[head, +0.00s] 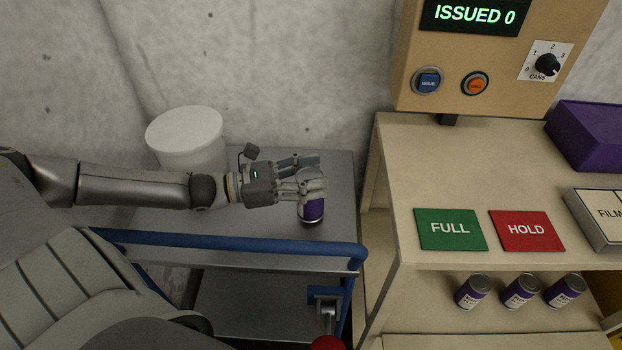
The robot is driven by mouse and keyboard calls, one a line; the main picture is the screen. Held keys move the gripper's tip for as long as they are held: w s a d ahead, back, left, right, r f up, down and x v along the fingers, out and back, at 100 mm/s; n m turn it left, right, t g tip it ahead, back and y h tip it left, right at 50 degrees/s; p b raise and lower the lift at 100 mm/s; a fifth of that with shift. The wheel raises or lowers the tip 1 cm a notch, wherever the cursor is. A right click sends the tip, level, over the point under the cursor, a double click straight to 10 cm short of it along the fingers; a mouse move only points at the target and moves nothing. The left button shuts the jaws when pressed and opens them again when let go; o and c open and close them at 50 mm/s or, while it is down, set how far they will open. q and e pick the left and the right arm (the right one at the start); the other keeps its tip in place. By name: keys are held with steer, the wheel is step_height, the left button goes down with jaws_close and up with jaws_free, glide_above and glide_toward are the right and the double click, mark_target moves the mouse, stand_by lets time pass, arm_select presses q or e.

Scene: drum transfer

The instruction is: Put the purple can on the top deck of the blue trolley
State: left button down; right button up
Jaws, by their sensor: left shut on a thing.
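The purple can (311,211) has a white band and stands upright over the grey top deck (250,231) of the blue trolley, near the deck's right end. My left gripper (308,186) is shut on the can, with its fingers around the can's upper part. The can's base looks at or very close to the deck; I cannot tell whether it touches. The trolley's blue handle rail (230,245) runs along the near side. My right gripper is not in view.
A white drum (187,138) stands at the deck's back left. A beige bench to the right carries a green FULL plate (450,229), a red HOLD plate (527,231) and a purple box (590,137). Several purple cans (520,291) stand on its lower shelf. A dispenser panel (490,55) reads ISSUED 0.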

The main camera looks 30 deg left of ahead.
arm_select(q)
steer(key=shift+f, duration=0.5)
steer(key=shift+f, duration=0.15)
steer(key=c, duration=1.1)
jaws_free()
steer(key=o, duration=0.5)
